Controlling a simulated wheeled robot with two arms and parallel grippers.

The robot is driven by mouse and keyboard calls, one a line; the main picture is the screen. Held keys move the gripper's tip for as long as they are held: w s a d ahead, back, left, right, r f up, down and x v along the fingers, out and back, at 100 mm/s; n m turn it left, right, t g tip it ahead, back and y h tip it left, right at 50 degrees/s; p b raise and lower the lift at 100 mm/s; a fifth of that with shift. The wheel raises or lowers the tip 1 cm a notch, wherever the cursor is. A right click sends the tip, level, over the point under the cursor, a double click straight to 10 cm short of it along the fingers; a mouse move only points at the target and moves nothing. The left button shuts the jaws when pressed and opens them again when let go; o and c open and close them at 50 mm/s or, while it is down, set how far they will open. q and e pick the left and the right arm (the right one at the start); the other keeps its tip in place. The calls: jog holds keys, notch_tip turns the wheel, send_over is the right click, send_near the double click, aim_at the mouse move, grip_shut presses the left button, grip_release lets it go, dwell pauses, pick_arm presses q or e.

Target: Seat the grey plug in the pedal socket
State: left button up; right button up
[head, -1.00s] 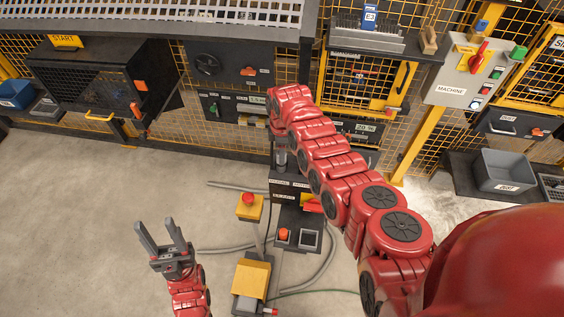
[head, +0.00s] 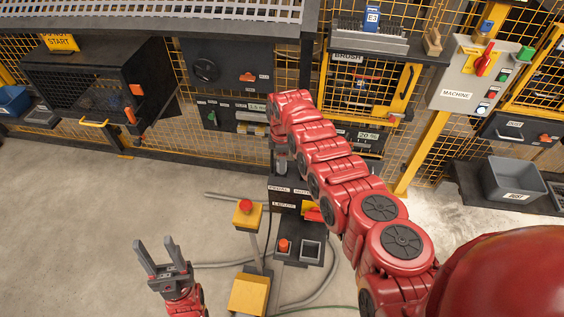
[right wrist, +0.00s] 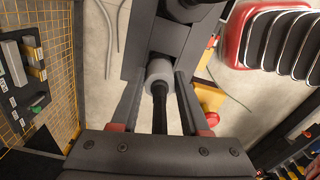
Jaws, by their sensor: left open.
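In the right wrist view the grey plug (right wrist: 160,71) is a short grey cylinder with a black cable running back toward the camera. My right gripper (right wrist: 161,78) has its two fingers closed on either side of it. The plug's far end faces a dark housing (right wrist: 148,38); whether it touches or enters a socket is hidden. In the head view my right gripper (head: 281,150) is above a dark labelled box (head: 288,186), partly hidden by my arm. One label seems to read PEDAL; the socket opening is not visible. My left gripper (head: 163,262) is open and empty over the floor.
A yellow box with a red button (head: 247,213), an orange button (head: 284,246) and a yellow pedal unit (head: 250,293) stand below the box. Grey hoses (head: 323,290) lie on the floor. A mesh fence and benches close off the back. The left floor is clear.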

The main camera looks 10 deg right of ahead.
jog(key=o, duration=0.3)
jog(key=shift+o, duration=0.2)
jog(key=shift+r+p, duration=0.3)
jog(key=shift+r, duration=0.05)
jog(key=shift+w, duration=0.1)
notch_tip(320, 180, up, 12)
jog(key=b, duration=0.4)
jog(key=shift+f, duration=0.15)
